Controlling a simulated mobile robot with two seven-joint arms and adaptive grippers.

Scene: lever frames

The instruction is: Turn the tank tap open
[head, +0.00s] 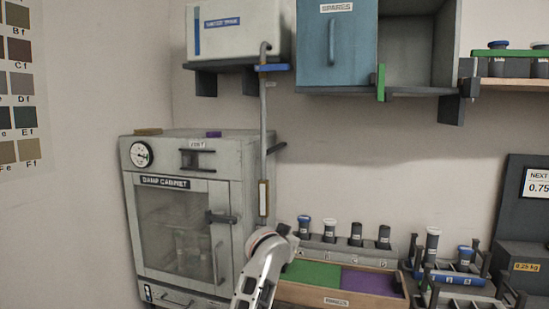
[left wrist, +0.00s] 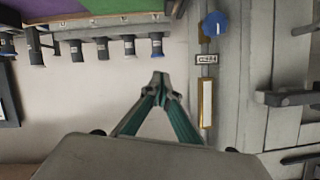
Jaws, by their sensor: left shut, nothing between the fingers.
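The white water tank (head: 240,30) stands on a shelf at the upper left of the head view. A grey pipe (head: 264,130) runs down from it. A blue bar (head: 272,68), which looks like the tap lever, lies crosswise to the pipe just under the tank. In the left wrist view, my left gripper (left wrist: 158,80) is shut and empty, apart from the pipe's framed gauge (left wrist: 207,102). A round blue knob (left wrist: 215,23) and a small label show near that gauge. In the head view my arm rises at bottom centre; its fingers are not clear. My right gripper is not in view.
A grey damp cabinet (head: 180,205) stands left of the pipe, with protruding handles. A blue cupboard (head: 337,45) hangs right of the tank. Several capped vials stand behind a tray (head: 335,299) with green and purple areas. The wall between the cupboard and vials is clear.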

